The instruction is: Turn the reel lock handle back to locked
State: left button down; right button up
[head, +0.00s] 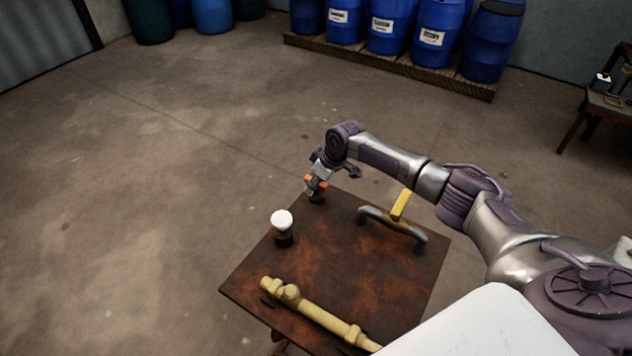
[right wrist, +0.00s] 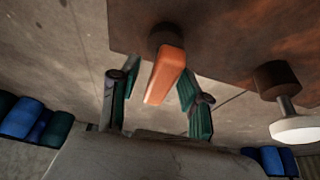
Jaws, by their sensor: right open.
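The orange handle (right wrist: 165,76), which looks like the reel lock handle, sits on a dark round base at the edge of the rusty table (head: 335,260). In the head view the orange handle (head: 311,184) is small and partly covered by my right gripper (head: 317,178). In the right wrist view my right gripper (right wrist: 157,84) is open, with one finger on each side of the orange handle. Gaps show between the handle and both fingers. I cannot tell which handle position is locked. My left gripper is not in view.
A white-topped knob (head: 282,220) stands near the orange handle. A grey pipe with a yellow lever (head: 401,205) and a yellow pipe fitting (head: 315,313) are also on the table. Blue drums (head: 388,28) stand on a pallet at the back.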

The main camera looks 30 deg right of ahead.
grip_shut()
